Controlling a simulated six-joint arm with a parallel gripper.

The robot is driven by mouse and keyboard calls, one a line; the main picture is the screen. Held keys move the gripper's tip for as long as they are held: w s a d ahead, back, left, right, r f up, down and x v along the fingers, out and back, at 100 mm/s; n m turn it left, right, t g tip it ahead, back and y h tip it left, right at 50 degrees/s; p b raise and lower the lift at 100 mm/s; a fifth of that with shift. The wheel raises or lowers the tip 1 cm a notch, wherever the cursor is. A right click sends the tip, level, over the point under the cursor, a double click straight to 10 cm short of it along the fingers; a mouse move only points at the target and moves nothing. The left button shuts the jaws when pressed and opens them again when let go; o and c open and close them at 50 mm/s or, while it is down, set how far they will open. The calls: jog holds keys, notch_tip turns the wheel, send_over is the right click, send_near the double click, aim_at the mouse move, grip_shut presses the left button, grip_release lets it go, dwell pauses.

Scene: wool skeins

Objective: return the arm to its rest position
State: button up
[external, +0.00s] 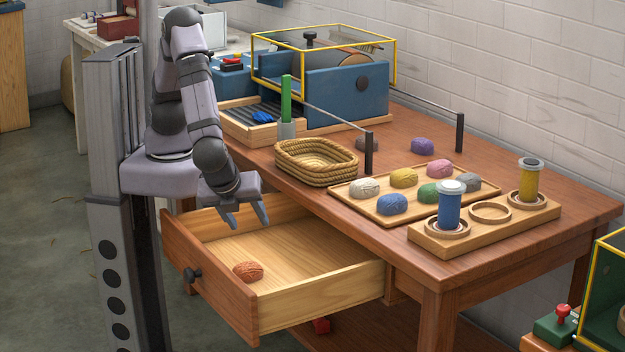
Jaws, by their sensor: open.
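My arm comes down from the column at the left. My gripper (247,221) points downward over the back part of the open drawer (300,255), with its jaws apart and nothing between them. A rust-orange wool skein (248,271) lies in the drawer near its front panel, below the gripper and apart from it. The drawer is pulled out of the wooden table (430,268).
A woven basket (316,178) stands close to the right of my arm. A tray (432,208) with several skeins and a wooden rack (482,234) with blue and yellow spools are further right. A yellow-framed blue machine (345,92) stands behind. Thin bar posts (368,152) rise from the table.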

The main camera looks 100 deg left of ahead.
jog(key=s+a+f+n+g+h+b, duration=0.15)
jog(key=a+n+h, duration=0.25)
jog(key=a+n, duration=0.4)
jog(key=s+a+f+n+t+h+b, duration=0.1)
jog(key=a+n+h+b, duration=0.15)
jog(key=a+n, duration=0.6)
notch_tip(320, 180, up, 18)
jog(key=p, duration=1.8)
jog(key=shift+m+h, duration=0.35)
jog(key=shift+h, duration=0.1)
